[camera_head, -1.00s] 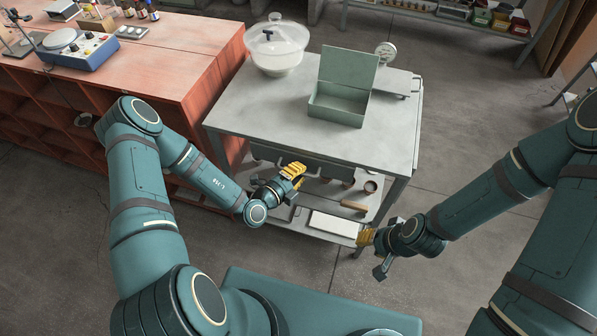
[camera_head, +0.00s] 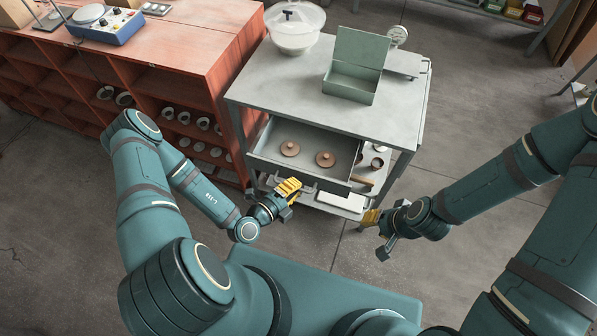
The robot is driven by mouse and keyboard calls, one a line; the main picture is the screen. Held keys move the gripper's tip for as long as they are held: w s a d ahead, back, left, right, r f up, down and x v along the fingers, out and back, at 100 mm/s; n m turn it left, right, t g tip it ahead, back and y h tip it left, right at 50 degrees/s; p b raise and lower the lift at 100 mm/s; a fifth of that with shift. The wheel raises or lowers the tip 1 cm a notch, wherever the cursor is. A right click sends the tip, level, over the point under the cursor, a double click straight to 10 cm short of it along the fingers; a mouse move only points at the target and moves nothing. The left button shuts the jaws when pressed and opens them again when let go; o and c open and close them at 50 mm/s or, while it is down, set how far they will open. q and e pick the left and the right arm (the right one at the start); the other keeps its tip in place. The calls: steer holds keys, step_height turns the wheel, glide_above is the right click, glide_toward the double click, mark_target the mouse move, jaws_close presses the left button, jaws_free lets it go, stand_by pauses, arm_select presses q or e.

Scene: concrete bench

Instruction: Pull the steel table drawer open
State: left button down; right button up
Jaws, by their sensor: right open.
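The steel table (camera_head: 315,78) has its drawer (camera_head: 262,150) pulled well out toward me, with the inside showing. Two round brown wooden pieces lie on the drawer floor, a left one (camera_head: 290,148) and a right one (camera_head: 325,159). My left gripper (camera_head: 289,188) is at the drawer front, with its yellow fingers closed at the handle (camera_head: 309,189); the fingers hide part of the handle. My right gripper (camera_head: 371,218) is open and empty, to the right of the drawer near the table's front right leg.
A lidded glass vessel (camera_head: 294,30), an open green box (camera_head: 350,82) and a dial gauge stand (camera_head: 400,62) are on the tabletop. A lower shelf holds a white block (camera_head: 342,203) and small items. A red shelf unit (camera_head: 170,85) stands left. Floor at right is clear.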

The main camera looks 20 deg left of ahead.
arm_select(q)
steer(key=s+p, duration=0.1)
steer(key=s, duration=0.6)
steer(key=shift+s, duration=0.2)
steer(key=c, duration=1.1)
jaws_free()
steer(key=shift+o, duration=0.2)
steer(key=shift+a, duration=0.15)
steer(key=v, duration=1.2)
